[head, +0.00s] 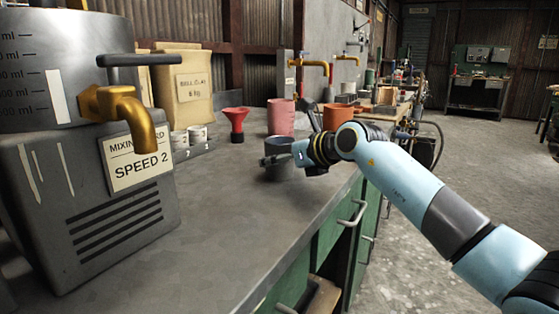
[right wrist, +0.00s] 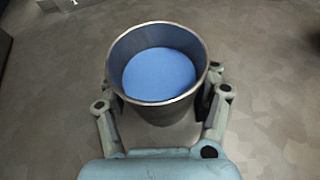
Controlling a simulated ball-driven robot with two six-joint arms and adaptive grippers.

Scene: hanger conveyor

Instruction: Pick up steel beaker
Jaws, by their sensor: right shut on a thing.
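The steel beaker (right wrist: 158,105) is a dark grey metal cup with blue contents, seen from above in the right wrist view. It stands upright between the fingers of my right gripper (right wrist: 160,112), which is shut on it. In the head view the beaker (head: 284,172) is near the right edge of the grey bench, partly hidden by my right gripper (head: 280,160). I cannot tell whether its base touches the bench. My left gripper does not show in either view.
A grey mixing machine (head: 90,200) with a brass tap (head: 125,108) fills the left of the bench (head: 215,225). A red funnel (head: 236,124) and a pink container (head: 281,117) stand behind the beaker. The bench in front is clear. Green drawers (head: 330,232) with handles face right.

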